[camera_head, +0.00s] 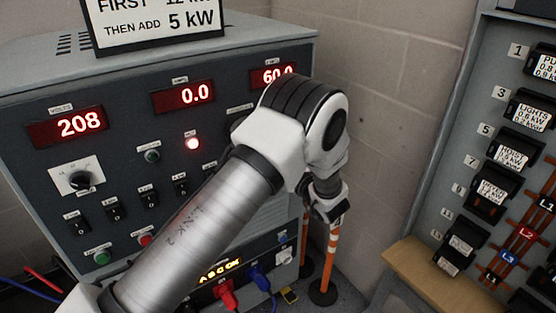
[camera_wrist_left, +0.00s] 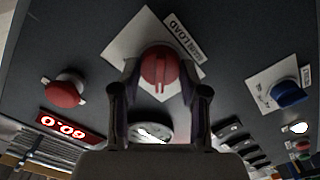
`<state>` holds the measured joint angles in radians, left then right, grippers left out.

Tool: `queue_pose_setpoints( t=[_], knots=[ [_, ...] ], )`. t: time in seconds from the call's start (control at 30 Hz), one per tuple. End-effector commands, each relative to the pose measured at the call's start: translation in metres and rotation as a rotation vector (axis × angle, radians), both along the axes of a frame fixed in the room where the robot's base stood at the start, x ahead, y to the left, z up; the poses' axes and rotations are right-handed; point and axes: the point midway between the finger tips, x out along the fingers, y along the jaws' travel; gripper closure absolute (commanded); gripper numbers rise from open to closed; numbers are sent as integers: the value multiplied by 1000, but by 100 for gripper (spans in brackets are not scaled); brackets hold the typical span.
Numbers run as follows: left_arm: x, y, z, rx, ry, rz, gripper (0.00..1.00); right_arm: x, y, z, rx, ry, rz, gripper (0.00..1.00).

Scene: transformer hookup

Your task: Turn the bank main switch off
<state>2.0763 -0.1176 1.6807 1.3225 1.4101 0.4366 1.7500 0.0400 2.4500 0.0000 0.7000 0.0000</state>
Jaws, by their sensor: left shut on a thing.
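In the left wrist view, a red rotary knob (camera_wrist_left: 160,70) sits on a pale square plate turned like a diamond. A label (camera_wrist_left: 184,34) beside it appears to read "MAIN LOAD". The knob's ridge runs roughly up and down in that view. My left gripper (camera_wrist_left: 161,84) is shut on this knob, one finger on each side. In the head view my left arm covers the right part of the load bank's front panel (camera_head: 120,165), so the knob and my gripper's fingertips are hidden there. My right gripper is in neither view.
A red mushroom button (camera_wrist_left: 64,90) and a blue knob (camera_wrist_left: 288,94) flank the held knob. The bank's displays (camera_head: 183,97) are lit, showing 208, 0.0 and 60.0. A breaker panel (camera_head: 480,160) stands at right. An orange-striped post (camera_head: 330,255) stands between them.

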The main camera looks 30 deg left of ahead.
Motion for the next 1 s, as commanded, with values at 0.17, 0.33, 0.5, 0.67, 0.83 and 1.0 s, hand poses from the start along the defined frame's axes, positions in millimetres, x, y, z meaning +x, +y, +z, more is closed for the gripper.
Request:
queue_pose_setpoints(
  t=[0.17, 0.33, 0.5, 0.67, 0.83, 1.0],
  knots=[
    [1, 0, 1, 1, -3, -1, 49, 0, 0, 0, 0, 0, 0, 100],
    [1, 0, 1, 1, -1, 0, 31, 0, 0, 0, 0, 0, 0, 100],
    [0, 0, 1, 1, 0, -1, 31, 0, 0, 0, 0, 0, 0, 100],
    [-5, -15, 1, 2, 0, -4, 31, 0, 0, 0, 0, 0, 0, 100],
    [-18, -48, 1, 5, 0, -4, 31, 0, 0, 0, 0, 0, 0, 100],
    [-27, -67, 1, 2, -2, -2, 31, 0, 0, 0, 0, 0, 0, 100]
  ],
)
